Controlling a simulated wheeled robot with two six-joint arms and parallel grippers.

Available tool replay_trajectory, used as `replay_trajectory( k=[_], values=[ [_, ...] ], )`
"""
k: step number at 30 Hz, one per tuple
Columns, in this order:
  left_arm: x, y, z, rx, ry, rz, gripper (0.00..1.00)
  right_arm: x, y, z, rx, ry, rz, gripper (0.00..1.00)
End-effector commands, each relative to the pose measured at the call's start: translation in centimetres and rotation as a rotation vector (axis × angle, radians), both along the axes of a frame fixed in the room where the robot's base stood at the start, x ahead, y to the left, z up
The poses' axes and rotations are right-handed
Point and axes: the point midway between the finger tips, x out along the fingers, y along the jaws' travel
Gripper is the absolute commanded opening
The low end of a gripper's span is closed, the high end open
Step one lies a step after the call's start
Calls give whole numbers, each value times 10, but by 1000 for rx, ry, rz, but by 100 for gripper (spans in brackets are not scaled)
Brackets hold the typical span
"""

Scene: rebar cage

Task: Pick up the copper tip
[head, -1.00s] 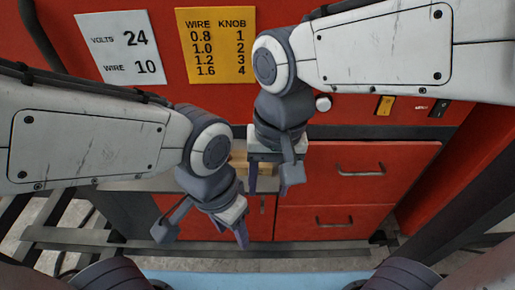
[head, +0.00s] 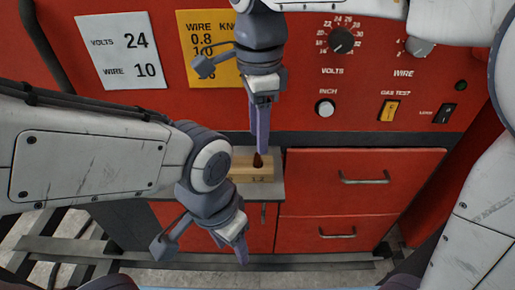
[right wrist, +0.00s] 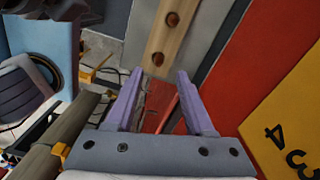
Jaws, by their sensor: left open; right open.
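A small dark copper tip (head: 258,160) stands in a light wooden block (head: 246,171) on a grey ledge in the head view. The right wrist view shows two copper tips, one nearer the block's end (right wrist: 158,58) and one farther along (right wrist: 172,19). My right gripper (head: 262,147) points down just above the block, its fingers partly in front of the tip. In the right wrist view its open, empty fingers (right wrist: 158,74) frame the block's end. I cannot tell the exact gap to the tip. My left gripper (head: 238,249) is open and empty, lower and left of the block.
A red cabinet with knobs and switches rises behind the ledge (head: 271,192). Two red drawers with handles (head: 364,176) are right of the block. A yellow wire chart (head: 200,75) is behind my right gripper. A grey rail (head: 150,252) runs along the floor.

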Motion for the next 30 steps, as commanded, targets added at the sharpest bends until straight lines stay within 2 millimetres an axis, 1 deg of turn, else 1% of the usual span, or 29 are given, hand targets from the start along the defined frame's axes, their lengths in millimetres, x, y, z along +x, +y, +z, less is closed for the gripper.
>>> replay_trajectory(
  k=[4, 9, 12, 20, 21, 23, 24, 30],
  values=[
    [0, 0, 4, 0, 0, 0, 53, -2, 0, -14, -2, 4, 2, 53],
    [0, 0, 8, 0, 0, 0, 53, -3, 1, -41, -2, 5, 2, 53],
    [0, 0, 9, 0, 0, 0, 53, -3, 1, -50, -1, 2, 2, 53],
    [0, 0, 9, 0, 0, 0, 53, -3, 1, -53, 0, 0, 2, 53],
    [0, 0, 9, 0, 0, 0, 53, -3, 1, -53, 0, 0, 2, 38],
    [0, 0, 9, 0, 0, 0, 53, -3, 1, -53, 0, 0, 2, 15],
    [0, 0, 9, 0, 0, 0, 53, -3, 1, -53, 1, 0, 2, 0],
    [0, 0, 9, 0, 0, 0, 53, -3, 1, -53, 1, -1, 2, 0]
  ],
)
